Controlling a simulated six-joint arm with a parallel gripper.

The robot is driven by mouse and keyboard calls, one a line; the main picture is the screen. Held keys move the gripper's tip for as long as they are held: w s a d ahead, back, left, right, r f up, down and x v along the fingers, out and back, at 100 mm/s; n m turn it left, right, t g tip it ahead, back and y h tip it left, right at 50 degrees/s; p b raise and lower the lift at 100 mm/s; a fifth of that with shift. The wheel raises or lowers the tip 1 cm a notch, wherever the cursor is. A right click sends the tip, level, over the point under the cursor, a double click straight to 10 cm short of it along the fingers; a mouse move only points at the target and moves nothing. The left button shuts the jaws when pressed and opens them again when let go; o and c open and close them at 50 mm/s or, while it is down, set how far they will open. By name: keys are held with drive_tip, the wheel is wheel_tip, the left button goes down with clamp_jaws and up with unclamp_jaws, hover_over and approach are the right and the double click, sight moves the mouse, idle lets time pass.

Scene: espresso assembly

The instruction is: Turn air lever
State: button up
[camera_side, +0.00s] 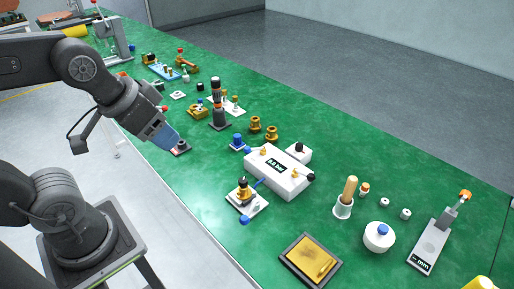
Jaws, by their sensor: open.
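My gripper (174,144) is at the left of the table, pointing down and to the right, with bluish fingers. A white box (280,172) with a dark display stands to the right, apart from my gripper. It has black knobs and small brass parts. A short blue lever-like piece (259,182) shows between this box and a brass and black fitting (243,189) on a white plate. I cannot tell for certain which part is the air lever.
Brass rings (271,132) and a dark stand (218,117) are behind the box. A framed yellow pad (312,259), a white jar (379,237) and a grey gauge (434,242) stand toward the front right. The green table (400,170) is clear at the back right.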

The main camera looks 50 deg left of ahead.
drive_tip(key=shift+o, duration=1.2)
drive_tip(key=shift+w+r, duration=0.15)
drive_tip(key=shift+w, duration=0.05)
drive_tip(key=shift+o, duration=0.5)
drive_tip(key=w+r+n+g, duration=0.1)
drive_tip(key=w, duration=0.5)
drive_tip(key=shift+a+r, duration=0.3)
drive_tip(key=shift+a, duration=0.1)
drive_tip(key=n+g+y, duration=0.2)
drive_tip(key=n+g, duration=0.4)
hover_over(251, 149)
drive_tip(key=w+d, duration=0.1)
drive_tip(key=d, duration=0.1)
drive_tip(key=w+d+f+x, duration=0.1)
drive_tip(key=w+d+x, duration=0.1)
drive_tip(key=x, duration=2.5)
drive_tip(key=shift+d+f, duration=0.1)
drive_tip(key=shift+d, duration=0.3)
drive_tip(key=shift+c, duration=0.5)
